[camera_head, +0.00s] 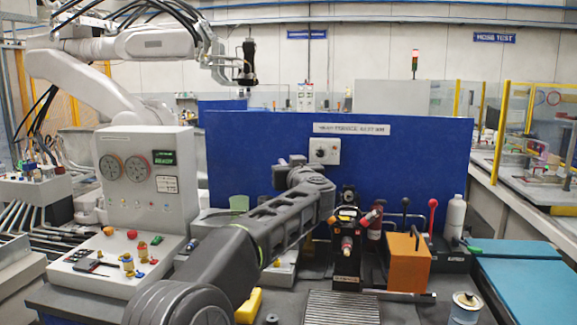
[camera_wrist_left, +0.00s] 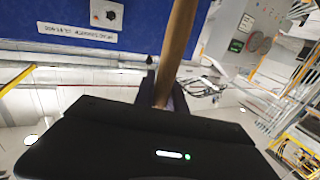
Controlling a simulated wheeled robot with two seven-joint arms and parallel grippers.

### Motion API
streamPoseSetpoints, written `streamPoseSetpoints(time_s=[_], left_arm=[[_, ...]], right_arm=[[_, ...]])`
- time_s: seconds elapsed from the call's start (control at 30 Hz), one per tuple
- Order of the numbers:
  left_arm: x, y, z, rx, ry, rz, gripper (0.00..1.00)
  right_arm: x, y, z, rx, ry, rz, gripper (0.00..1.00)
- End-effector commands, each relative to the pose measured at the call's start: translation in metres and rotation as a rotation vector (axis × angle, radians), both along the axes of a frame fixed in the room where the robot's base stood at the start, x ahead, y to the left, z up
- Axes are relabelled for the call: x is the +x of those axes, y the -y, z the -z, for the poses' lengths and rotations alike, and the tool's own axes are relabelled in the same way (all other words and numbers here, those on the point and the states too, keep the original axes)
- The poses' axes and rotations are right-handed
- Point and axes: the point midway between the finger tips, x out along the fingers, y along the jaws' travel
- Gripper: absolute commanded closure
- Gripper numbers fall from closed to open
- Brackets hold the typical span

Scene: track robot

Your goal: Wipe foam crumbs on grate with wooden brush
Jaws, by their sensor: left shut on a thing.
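The wooden brush shows in the left wrist view as a long brown wooden handle (camera_wrist_left: 178,45) running up out of the frame; its bristle end is not visible. My left gripper (camera_wrist_left: 163,92) is shut on this handle. The ridged metal grate (camera_head: 343,308) lies at the bottom centre, cut by the frame edge. I cannot make out foam crumbs on it. My right gripper is not in view.
Right of the grate stand an orange block (camera_head: 408,262), black and red levers, a white bottle (camera_head: 455,216) and a glass jar (camera_head: 465,308). A grey control console (camera_head: 150,195) is at left. A yellow object (camera_head: 248,306) lies left of the grate. The blue panel (camera_head: 420,160) closes the back.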

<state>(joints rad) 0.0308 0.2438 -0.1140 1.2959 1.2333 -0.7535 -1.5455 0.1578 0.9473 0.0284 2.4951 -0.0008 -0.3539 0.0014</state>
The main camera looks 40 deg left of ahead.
Motion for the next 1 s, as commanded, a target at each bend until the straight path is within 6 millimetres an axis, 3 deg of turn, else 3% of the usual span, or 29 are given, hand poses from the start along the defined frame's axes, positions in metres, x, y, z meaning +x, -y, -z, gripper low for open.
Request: streamPoseSetpoints(time_s=[0.17,0.57,0.77,0.87,1.0], left_arm=[[-0.011,-0.004,-0.002,-0.001,-0.001,-0.057,1.0],[0.006,0.045,0.058,0.0,-0.004,0.001,1.0],[0.019,0.089,0.104,0.001,-0.007,0.115,1.0],[0.026,0.124,0.138,0.001,-0.011,0.215,1.0],[0.027,0.186,0.198,-0.001,-0.015,0.401,1.0]], right_arm=[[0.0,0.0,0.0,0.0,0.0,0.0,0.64],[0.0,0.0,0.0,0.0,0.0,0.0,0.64],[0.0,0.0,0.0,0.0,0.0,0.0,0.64],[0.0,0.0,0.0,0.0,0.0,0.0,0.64],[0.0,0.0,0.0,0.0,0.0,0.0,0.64]])
